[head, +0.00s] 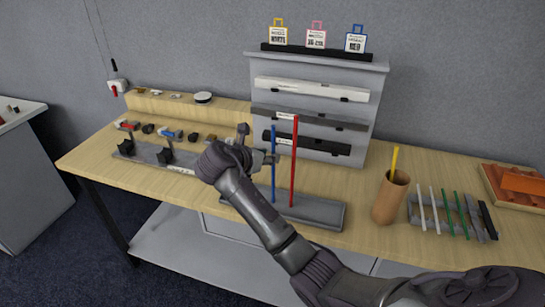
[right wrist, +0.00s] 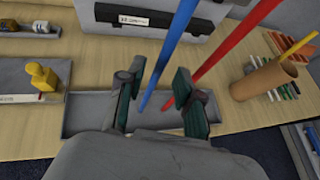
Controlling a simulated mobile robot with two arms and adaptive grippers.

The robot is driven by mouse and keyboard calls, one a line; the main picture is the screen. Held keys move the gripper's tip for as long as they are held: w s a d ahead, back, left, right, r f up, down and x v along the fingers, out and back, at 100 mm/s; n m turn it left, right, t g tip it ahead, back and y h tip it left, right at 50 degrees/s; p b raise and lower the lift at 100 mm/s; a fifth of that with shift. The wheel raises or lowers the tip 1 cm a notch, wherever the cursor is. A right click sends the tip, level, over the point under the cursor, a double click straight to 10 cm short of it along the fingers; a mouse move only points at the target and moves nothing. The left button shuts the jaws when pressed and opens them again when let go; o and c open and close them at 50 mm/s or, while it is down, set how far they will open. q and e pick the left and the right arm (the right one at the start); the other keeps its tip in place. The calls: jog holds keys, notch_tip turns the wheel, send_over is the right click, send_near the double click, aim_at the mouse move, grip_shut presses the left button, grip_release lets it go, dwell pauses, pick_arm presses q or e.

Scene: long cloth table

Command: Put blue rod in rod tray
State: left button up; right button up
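The blue rod (head: 274,180) stands upright in a long grey base (head: 318,212) on the table, left of a red rod (head: 294,165). My right gripper (head: 268,158) is beside the blue rod. In the right wrist view the gripper (right wrist: 160,76) is open, and the blue rod (right wrist: 170,45) passes between its fingers in the picture; contact is not visible. The red rod (right wrist: 225,45) is to the right, outside the fingers. A grey tray (head: 430,228) at the right holds white, green and black rods lying down. My left gripper is not in view.
A brown cup (head: 391,200) with a yellow rod stands between the grey base and the tray. An orange item (head: 520,182) lies at the far right. A grey rack (head: 318,70) stands behind the rods. A tray with black holders (head: 145,153) is at the left.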

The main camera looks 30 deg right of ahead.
jog(key=v, duration=0.8)
jog(key=shift+a+b, duration=0.25)
jog(key=shift+b, duration=0.2)
jog(key=shift+r, duration=0.1)
jog(key=a+f+m+t+y, duration=0.3)
jog(key=a+f+y, duration=0.1)
jog(key=f, duration=0.4)
jog(key=a+f+m+t+y, duration=0.3)
jog(key=a+f+y, duration=0.1)
jog(key=f, duration=0.4)
jog(key=s+f+m+g+y, duration=0.15)
jog(key=s+f, duration=0.25)
jog(key=f, duration=0.8)
jog(key=s+f+m+g+y, duration=0.1)
jog(key=s+f+m+g, duration=0.2)
jog(key=f, duration=0.8)
jog(key=s+d+f+m+g, duration=0.1)
jog(key=s+f+m+g, duration=0.3)
jog(key=s+f, duration=1.45)
jog(key=s+d+f+m+g, duration=0.1)
jog(key=s+d+f+m, duration=0.1)
jog(key=s, duration=1)
jog(key=s+d+f+m, duration=0.1)
jog(key=s+f+m, duration=0.3)
jog(key=s, duration=0.9)
jog(key=shift+d+f+g, duration=0.35)
jog(key=shift+f, duration=0.6)
